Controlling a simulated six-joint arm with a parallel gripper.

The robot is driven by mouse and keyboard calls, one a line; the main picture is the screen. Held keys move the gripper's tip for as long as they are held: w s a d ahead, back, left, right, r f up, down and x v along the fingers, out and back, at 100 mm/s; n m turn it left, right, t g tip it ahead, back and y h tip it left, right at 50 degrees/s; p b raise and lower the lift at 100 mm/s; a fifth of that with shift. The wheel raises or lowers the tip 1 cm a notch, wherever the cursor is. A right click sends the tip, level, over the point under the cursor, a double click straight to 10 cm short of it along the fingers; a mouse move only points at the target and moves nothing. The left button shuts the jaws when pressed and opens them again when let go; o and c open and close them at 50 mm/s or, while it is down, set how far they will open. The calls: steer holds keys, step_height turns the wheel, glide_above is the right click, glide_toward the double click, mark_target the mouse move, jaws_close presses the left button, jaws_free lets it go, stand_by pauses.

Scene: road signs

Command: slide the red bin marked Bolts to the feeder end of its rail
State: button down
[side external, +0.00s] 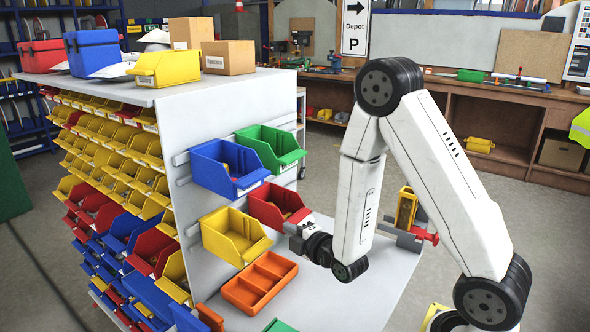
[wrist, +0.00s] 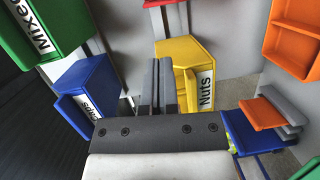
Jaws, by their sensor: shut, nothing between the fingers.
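A red bin (side external: 272,204) hangs on the lower rail of the grey panel in the side view, right of the yellow bin (side external: 236,236) and below the green bin (side external: 270,147). I cannot read its label there. My gripper (side external: 291,230) is just in front of and below the red bin; I cannot tell whether they touch. In the wrist view my gripper (wrist: 162,88) has its fingers together, with nothing between them. They point toward a yellow bin (wrist: 178,50) marked Nuts. A sliver of red (wrist: 158,3) shows at the top edge; I cannot tell if it is the Bolts bin.
A blue bin (side external: 226,167) hangs on the upper rail. An orange divided tray (side external: 260,283) lies on the bench below. A yellow unit (side external: 406,208) on a grey base stands behind my arm. A green bin (wrist: 40,28) marked Mixed fills the wrist view's upper left.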

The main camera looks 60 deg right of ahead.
steer(key=shift+s+d+r+n+t, duration=0.15)
steer(key=shift+r+n+t, duration=0.15)
steer(key=shift+r+t, duration=0.15)
steer(key=x, duration=1)
steer(key=shift+d, duration=0.1)
stand_by(0.4)
steer(key=d, duration=1.3)
steer(key=shift+s+f+h, duration=0.15)
steer(key=shift+s+h, duration=0.05)
steer(key=shift+h, duration=0.1)
steer(key=shift+s, duration=0.1)
steer(key=v, duration=0.9)
steer(key=shift+s+a+r, duration=0.25)
